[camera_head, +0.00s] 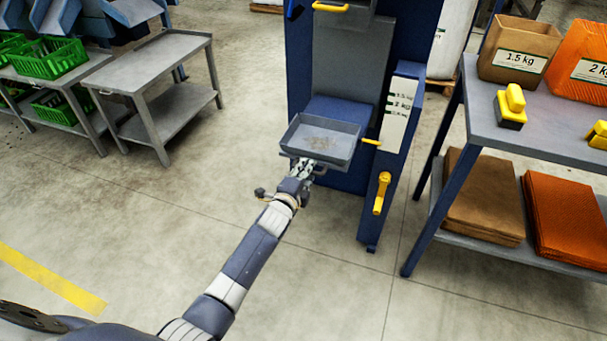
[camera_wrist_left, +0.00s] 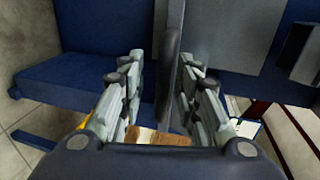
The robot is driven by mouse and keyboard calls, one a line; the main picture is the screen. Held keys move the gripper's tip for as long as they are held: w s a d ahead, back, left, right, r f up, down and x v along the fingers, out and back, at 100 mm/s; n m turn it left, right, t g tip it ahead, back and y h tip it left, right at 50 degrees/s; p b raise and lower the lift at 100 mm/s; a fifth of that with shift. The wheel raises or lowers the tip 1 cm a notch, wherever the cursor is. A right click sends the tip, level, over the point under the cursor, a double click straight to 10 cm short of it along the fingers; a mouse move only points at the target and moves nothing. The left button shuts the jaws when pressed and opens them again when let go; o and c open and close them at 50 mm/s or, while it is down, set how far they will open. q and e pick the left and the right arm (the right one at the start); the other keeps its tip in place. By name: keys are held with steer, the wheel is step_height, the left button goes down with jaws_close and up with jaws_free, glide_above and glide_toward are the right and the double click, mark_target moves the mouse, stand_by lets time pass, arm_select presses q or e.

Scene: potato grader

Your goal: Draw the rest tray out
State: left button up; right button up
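The rest tray (camera_head: 345,158) is a shallow grey tray with some brown grit on its floor. It sits low at the front of the blue grader, with a thin bar along its near edge. My left gripper (camera_head: 306,166) is at that bar, reaching in from below. In the left wrist view, a dark curved bar (camera_wrist_left: 170,75) runs upright between the fingertips of my left gripper (camera_wrist_left: 162,80). The fingers stand apart, with a visible gap between the left finger and the bar. My right gripper is in neither view.
The blue grader (camera_head: 300,60) stands behind the tray, with a yellow lever (camera_head: 381,192) on its right leg. A bench (camera_head: 540,137) with bags and yellow-handled tools is at right. A grey cart (camera_head: 150,65) is at left. The floor before the tray is clear.

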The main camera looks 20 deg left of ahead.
arm_select(q)
steer(key=v, duration=1.2)
stand_by(0.3)
steer(key=s+f+n+g, duration=0.55)
steer(key=s+f, duration=0.55)
steer(key=f, duration=0.3)
steer(key=s+f+n+g, duration=0.4)
steer(key=s+f+n, duration=0.2)
steer(key=s+f, duration=0.55)
steer(key=s+f+n+g, duration=0.45)
steer(key=s+f, duration=0.35)
steer(key=s, duration=0.4)
steer(key=s+a+r+p, duration=0.1)
steer(key=s+a+p, duration=0.1)
steer(key=s+p, duration=1.3)
steer(key=shift+a+r+g+y, duration=0.25)
steer(key=shift+g+y, duration=0.05)
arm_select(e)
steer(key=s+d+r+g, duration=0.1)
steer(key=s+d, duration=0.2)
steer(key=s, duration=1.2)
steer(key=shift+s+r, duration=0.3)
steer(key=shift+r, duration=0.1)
